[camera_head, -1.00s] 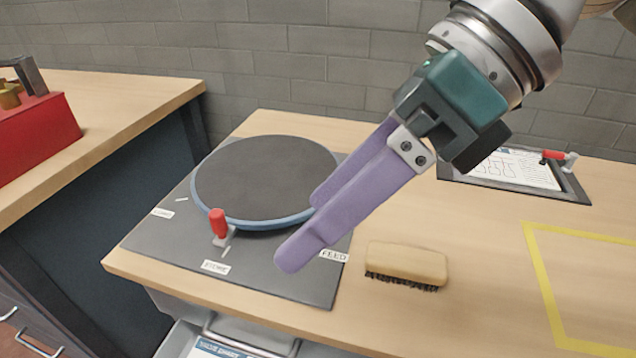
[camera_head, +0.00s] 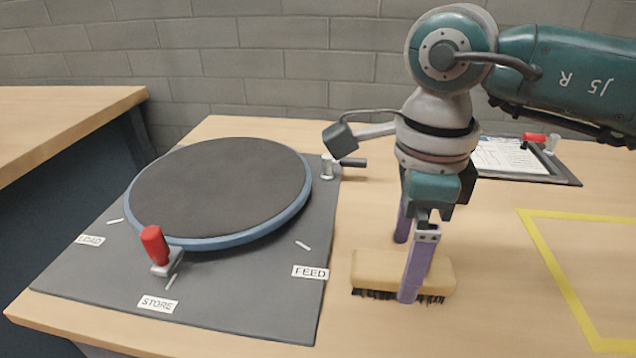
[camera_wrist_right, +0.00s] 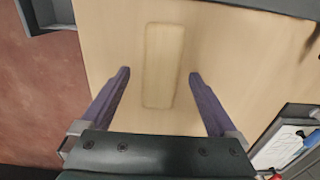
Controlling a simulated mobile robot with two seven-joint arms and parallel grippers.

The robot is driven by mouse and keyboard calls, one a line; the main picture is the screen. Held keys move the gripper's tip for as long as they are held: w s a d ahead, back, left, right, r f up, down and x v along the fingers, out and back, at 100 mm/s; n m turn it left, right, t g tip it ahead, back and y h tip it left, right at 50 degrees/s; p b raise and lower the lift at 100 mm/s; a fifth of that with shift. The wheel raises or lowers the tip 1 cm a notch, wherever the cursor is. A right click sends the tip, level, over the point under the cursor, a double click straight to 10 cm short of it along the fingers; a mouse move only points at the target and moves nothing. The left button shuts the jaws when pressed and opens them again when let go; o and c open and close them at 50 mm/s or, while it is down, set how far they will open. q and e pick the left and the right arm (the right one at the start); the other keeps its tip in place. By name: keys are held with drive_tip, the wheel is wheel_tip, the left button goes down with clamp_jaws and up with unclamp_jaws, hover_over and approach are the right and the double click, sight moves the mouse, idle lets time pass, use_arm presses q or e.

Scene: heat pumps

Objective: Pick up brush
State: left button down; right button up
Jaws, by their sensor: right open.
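The brush (camera_head: 375,268) lies on the wooden table, with a pale wooden back facing up and dark bristles below. My right gripper (camera_head: 405,270) points down over it with purple fingers open. One finger stands in front of the brush and the other behind it. In the right wrist view the brush (camera_wrist_right: 163,66) lies lengthwise between the open fingers of my right gripper (camera_wrist_right: 158,74), with a gap on both sides. I cannot tell whether the fingertips touch the table. My left gripper is not in view.
Left of the brush is a dark board with a round turntable (camera_head: 222,190) and a red-handled clamp (camera_head: 154,246). A clipboard (camera_head: 508,157) lies at the back right. A yellow taped outline (camera_head: 556,275) marks bare table to the right.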

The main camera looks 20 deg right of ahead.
drive_tip(key=shift+f, duration=0.7)
drive_tip(key=c, duration=1.5)
clamp_jaws()
drive_tip(key=shift+r, duration=0.15)
